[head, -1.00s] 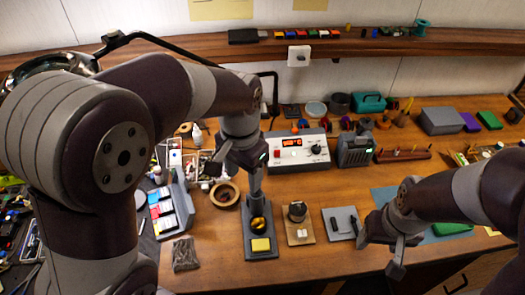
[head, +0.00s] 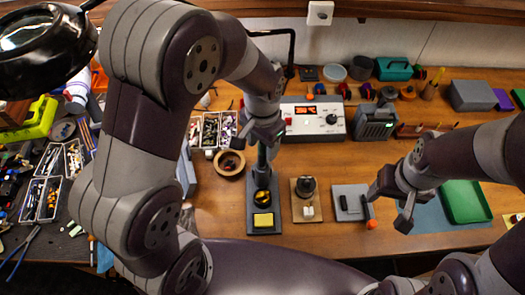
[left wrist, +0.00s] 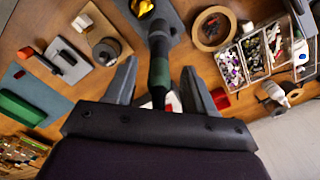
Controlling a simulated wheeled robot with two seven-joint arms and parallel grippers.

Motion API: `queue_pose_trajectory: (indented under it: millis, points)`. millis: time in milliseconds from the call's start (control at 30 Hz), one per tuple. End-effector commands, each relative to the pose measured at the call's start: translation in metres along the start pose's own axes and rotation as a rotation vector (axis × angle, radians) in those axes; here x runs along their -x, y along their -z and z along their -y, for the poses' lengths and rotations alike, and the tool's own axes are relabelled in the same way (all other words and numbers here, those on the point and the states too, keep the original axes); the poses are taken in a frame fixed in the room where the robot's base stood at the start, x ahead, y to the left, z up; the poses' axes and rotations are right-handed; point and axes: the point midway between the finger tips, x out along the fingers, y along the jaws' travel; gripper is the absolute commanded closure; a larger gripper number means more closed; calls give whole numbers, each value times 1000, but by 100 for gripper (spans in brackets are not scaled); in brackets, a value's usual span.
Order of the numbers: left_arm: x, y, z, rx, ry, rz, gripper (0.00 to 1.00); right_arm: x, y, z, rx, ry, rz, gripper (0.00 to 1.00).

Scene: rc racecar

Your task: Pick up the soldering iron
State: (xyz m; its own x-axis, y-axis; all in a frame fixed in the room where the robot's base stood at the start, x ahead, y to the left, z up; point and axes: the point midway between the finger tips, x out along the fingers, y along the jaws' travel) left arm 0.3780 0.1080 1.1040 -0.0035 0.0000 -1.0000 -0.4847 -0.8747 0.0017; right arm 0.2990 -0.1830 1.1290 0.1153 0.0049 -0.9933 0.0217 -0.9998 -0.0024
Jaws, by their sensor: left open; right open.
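The soldering iron (head: 262,160) stands upright in its dark stand (head: 252,213), which has a brass ball and a yellow sponge. My left gripper (head: 263,138) is at the top of the iron and hides part of its handle. In the left wrist view the iron's dark handle with a green band (left wrist: 160,80) lies between the two spread fingers of my left gripper (left wrist: 159,68), with gaps on both sides. The left gripper is open and holds nothing. My right gripper (head: 390,207) is open and empty near the grey pad, right of the stand.
A soldering station (head: 313,118) with a lit display stands behind the iron. A wooden ring (head: 230,163) is left of the stand; a wooden block with a dark spool (head: 305,198) is right of it. A green tray (head: 465,202) lies at the right. The bench front is clear.

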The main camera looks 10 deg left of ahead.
Motion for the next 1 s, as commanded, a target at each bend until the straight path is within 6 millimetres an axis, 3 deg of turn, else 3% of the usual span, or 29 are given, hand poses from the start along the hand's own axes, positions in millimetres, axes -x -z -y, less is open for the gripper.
queue_pose_trajectory:
  millis: [267, 433, 767, 867, 1000]
  points:
    - [-8, 0, 0, 0, 0, 0, 46, 0, 0, 0, 0, 0, 1, 36]
    - [-8, 0, 0, 0, 0, 0, 100, 0, 0, 0, 0, 0, 1, 36]
    - [-5, 0, 0, 0, 0, -2, 100, 0, 0, 0, 0, 0, 1, 36]
    - [3, 1, 0, 0, 1, -4, 100, -1, 0, 0, 0, 0, 1, 36]
    - [29, 1, 0, 0, 2, -8, 100, -4, -1, 0, 0, 0, 1, 36]
